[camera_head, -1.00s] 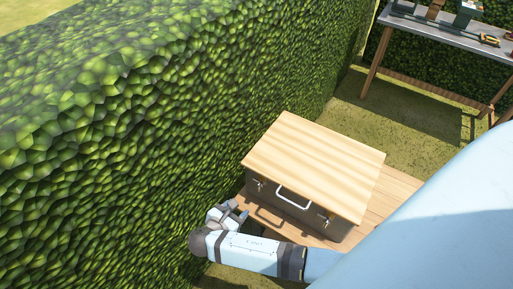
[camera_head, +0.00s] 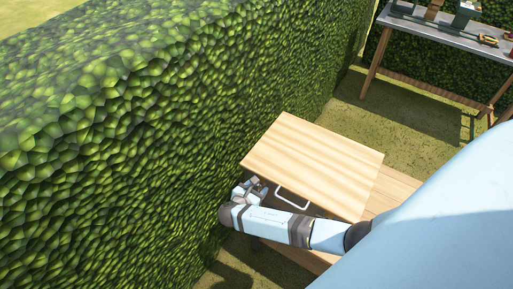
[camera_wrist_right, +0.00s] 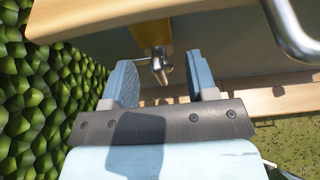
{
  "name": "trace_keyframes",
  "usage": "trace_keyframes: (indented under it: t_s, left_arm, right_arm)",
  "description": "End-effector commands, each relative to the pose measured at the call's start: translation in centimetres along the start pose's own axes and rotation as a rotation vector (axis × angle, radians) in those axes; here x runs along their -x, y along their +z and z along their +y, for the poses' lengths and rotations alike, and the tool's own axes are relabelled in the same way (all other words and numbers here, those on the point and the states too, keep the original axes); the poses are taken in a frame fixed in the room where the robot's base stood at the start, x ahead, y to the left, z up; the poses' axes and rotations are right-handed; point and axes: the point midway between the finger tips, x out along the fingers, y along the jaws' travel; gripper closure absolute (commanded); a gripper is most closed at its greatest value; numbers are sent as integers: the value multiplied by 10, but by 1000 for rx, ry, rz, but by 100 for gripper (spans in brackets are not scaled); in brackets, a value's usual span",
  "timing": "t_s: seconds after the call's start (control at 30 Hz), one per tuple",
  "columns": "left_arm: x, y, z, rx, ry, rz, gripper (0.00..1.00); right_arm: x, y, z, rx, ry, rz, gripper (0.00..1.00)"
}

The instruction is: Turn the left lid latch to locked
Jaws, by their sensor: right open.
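The box has a pale wooden lid (camera_head: 310,160) and a grey front with a silver handle (camera_head: 292,197). My right gripper (camera_head: 255,184) is at the left part of the front, under the lid's edge, and covers the left latch in the head view. In the right wrist view, the left latch (camera_wrist_right: 159,68) is a small metal knob below a yellowish plate. My right gripper (camera_wrist_right: 163,85) is open, one finger on each side of the latch in the picture. I cannot tell whether they touch it. My left gripper is not in view.
A green hedge (camera_head: 150,130) stands close on the left of the box. The box stands on a wooden platform (camera_head: 398,188). A workbench (camera_head: 450,38) with tools is at the back right. The handle (camera_wrist_right: 291,32) is right of the gripper in the wrist view.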

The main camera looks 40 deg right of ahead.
Motion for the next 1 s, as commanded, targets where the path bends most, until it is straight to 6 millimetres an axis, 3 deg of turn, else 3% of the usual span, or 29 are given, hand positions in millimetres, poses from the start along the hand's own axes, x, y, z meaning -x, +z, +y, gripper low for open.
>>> trace_keyframes:
  t_s: [0.27,0.4,0.5,1.0]
  left_arm:
    - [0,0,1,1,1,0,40]
    - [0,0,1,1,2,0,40]
    - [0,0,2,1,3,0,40]
    - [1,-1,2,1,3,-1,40]
  right_arm:
    - [-1,0,0,0,0,1,48]
    - [-1,0,0,0,0,1,80]
    - [-1,0,0,0,0,1,96]
    - [0,-1,-2,-120,52,2,96]
